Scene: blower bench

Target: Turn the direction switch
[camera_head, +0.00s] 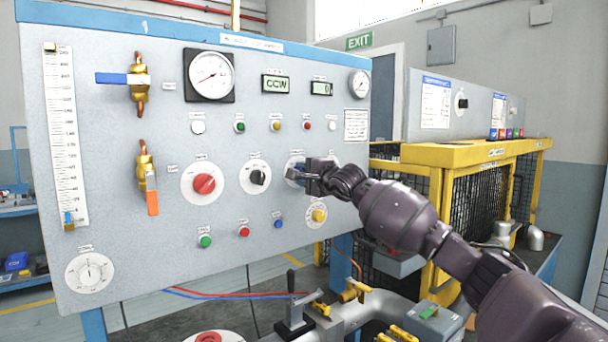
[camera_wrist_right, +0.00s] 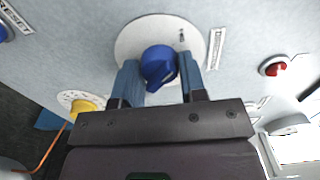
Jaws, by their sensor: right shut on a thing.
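The switch held by my right gripper is a blue knob (camera_wrist_right: 158,66) on a round white plate (camera_wrist_right: 127,42), seen in the right wrist view. Its label is too small to read, so I cannot confirm from text that it is the direction switch. In the head view the plate (camera_head: 289,163) is mostly hidden behind my right gripper (camera_head: 300,173). In the wrist view the two fingers of my right gripper (camera_wrist_right: 160,78) stand on either side of the knob and are shut on it. A display (camera_head: 275,84) above reads CCW. My left gripper is not in view.
A black knob (camera_head: 258,177) and a red knob (camera_head: 205,184) sit left of my gripper on the panel. A yellow knob (camera_head: 319,215) is close below it. Pipes and valves (camera_head: 350,310) lie below the panel. A yellow frame (camera_head: 455,155) stands at right.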

